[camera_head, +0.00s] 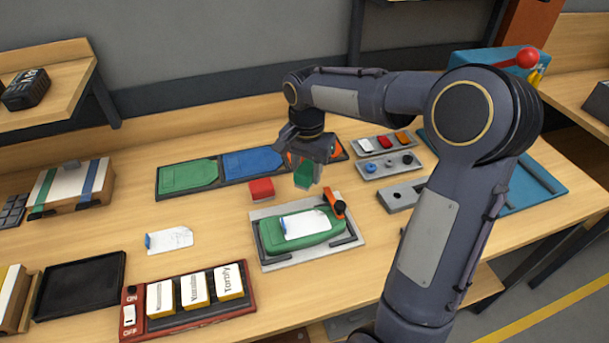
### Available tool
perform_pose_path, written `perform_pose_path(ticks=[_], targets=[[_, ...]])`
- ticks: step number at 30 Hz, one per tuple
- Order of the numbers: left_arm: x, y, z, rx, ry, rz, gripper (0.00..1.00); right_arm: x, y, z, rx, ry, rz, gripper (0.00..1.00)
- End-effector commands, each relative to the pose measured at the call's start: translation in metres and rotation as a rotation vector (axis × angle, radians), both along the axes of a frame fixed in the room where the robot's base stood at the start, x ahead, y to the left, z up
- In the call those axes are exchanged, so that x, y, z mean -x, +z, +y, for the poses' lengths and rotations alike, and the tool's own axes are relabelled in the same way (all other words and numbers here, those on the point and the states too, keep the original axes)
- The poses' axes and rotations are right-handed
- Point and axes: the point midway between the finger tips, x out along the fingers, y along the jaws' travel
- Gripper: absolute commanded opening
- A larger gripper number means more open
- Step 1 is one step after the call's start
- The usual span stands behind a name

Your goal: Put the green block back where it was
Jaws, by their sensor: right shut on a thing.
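The green block (301,179) is between the fingers of my right gripper (305,176), which is shut on it. The gripper holds the block above the table, just right of a red block (261,190) and behind a grey fixture plate (262,213). I cannot tell how high the block is held. On the plate lies a green tray-like piece (330,236) with a white paper (305,224) on it and an orange-and-black clamp (337,205) at its corner. My left gripper is not in view.
A strip with green (187,175) and blue (252,162) mats lies behind. A red panel (235,311) with a switch and labelled yellow-edged blocks is in front. A black tray (80,288), a strapped box (73,185) and a paper (170,240) are left. Small-part trays (389,164) are right.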

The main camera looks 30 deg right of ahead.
Motion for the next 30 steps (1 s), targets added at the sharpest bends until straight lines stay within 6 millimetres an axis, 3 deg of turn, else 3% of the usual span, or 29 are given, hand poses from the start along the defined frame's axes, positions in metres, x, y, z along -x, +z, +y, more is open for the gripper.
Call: perform_pose_path(ticks=[3,12,19,25,30], targets=[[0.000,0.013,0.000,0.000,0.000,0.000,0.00,-0.028,-0.011,-0.011,-0.002,-0.002,0.005,0.18],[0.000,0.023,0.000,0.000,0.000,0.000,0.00,-0.064,-0.060,-0.027,0.000,0.000,0.001,0.18],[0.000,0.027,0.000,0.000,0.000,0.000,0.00,-0.074,-0.074,-0.031,-0.001,-0.001,0.001,0.18],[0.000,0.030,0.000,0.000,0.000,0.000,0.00,-0.073,-0.101,-0.031,0.000,0.000,0.001,0.18],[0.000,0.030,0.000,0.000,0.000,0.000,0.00,-0.074,-0.103,-0.031,0.000,0.000,-0.002,0.18]])
